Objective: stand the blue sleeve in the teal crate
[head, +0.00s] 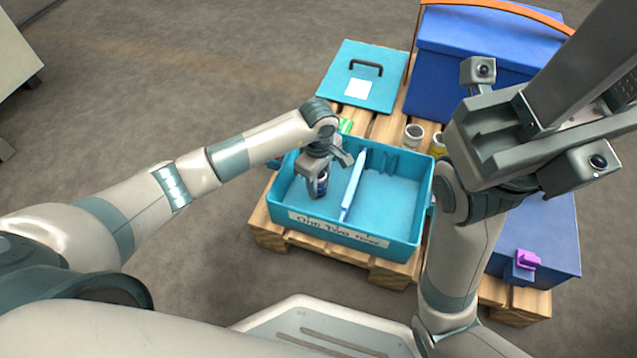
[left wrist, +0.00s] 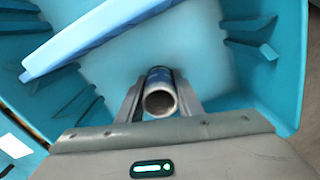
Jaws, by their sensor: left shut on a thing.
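The teal crate (head: 410,236) stands open on a wooden pallet, with a pale blue divider (head: 355,183) slanting across it. My left gripper (head: 321,176) reaches down into the part left of the divider and is shut on the blue sleeve (head: 321,187). In the left wrist view the sleeve (left wrist: 160,98) sits between both fingers, its round open end facing the camera. It looks upright inside the crate walls; I cannot tell whether it touches the floor. My right arm is large at the right of the head view; its fingers are not clear.
A teal lid (head: 338,84) with a dark handle lies behind the crate. A large blue box (head: 440,75) stands at the back, and another blue box (head: 553,235) with a purple latch (head: 527,260) at the right. A white cup (head: 414,135) and a yellow item (head: 438,144) stand behind the crate.

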